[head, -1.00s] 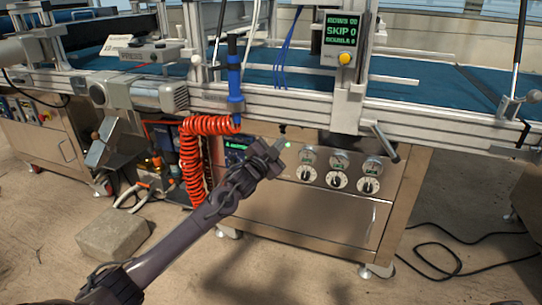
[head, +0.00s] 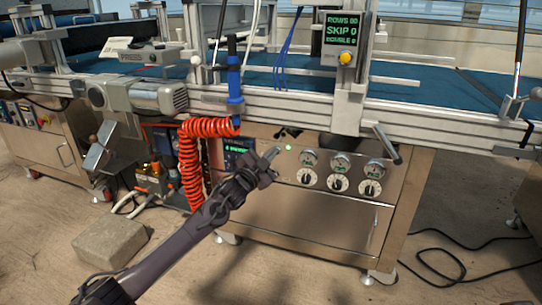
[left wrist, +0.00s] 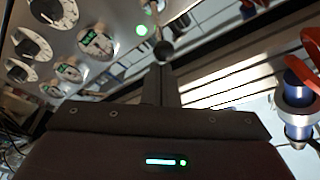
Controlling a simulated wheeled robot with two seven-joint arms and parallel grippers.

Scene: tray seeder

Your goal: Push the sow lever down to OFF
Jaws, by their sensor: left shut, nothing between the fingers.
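A small dark round knob (head: 278,135), which looks like the sow lever, sits on the steel front panel (head: 300,215) near a lit green lamp (head: 288,147). In the left wrist view the dark knob (left wrist: 163,48) shows just beyond my fingertips, with the green lamp (left wrist: 141,29) to its upper left. My left gripper (head: 272,153) is shut and empty, its tip just below the knob in the head view. I cannot tell whether it touches the knob. The lever's stem and OFF mark cannot be made out. My right gripper is not in view.
Several round dials (head: 338,183) and gauges are right of the lamp. A coiled orange hose (head: 188,160) hangs on the left, and a crank handle (head: 387,144) sticks out on the right. A display (head: 341,32) stands above. The floor in front is mostly clear.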

